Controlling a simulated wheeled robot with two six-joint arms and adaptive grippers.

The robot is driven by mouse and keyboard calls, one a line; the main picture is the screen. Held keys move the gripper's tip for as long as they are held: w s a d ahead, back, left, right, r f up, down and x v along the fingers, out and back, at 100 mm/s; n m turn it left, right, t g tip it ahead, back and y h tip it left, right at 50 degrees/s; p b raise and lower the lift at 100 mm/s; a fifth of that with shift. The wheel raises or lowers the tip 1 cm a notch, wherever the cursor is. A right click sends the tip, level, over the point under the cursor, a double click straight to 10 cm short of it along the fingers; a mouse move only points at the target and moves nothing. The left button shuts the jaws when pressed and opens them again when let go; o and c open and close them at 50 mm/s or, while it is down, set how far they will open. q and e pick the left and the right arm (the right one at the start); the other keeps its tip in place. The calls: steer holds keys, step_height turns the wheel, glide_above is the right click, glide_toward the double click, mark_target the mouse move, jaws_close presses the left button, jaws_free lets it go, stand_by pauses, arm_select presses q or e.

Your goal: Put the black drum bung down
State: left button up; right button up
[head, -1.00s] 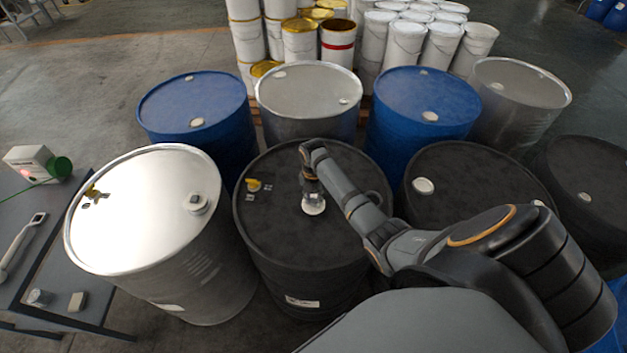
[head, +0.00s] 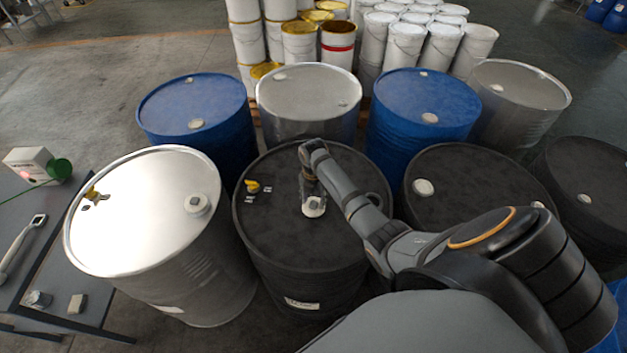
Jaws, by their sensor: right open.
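The black drum (head: 270,222) stands front centre in the head view. A small grey bung (head: 315,205) shows at the pale round fitting on its lid, below my right gripper. I cannot tell whether it sits in the hole or on top of it. My right gripper (head: 313,198) points down at this spot, with its fingers apart around or just above the bung. The fingers partly hide it. My left gripper is out of view.
A yellow valve (head: 252,186) sits on the same lid. A silver drum (head: 140,215) stands left, another black drum (head: 475,180) right, and blue drums (head: 195,100) behind. A grey table (head: 60,270) at left holds a white box (head: 30,162) and tools.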

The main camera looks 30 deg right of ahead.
mark_target(313, 204)
step_height(313, 204, up, 11)
steer(key=b, duration=0.2)
stand_by(0.5)
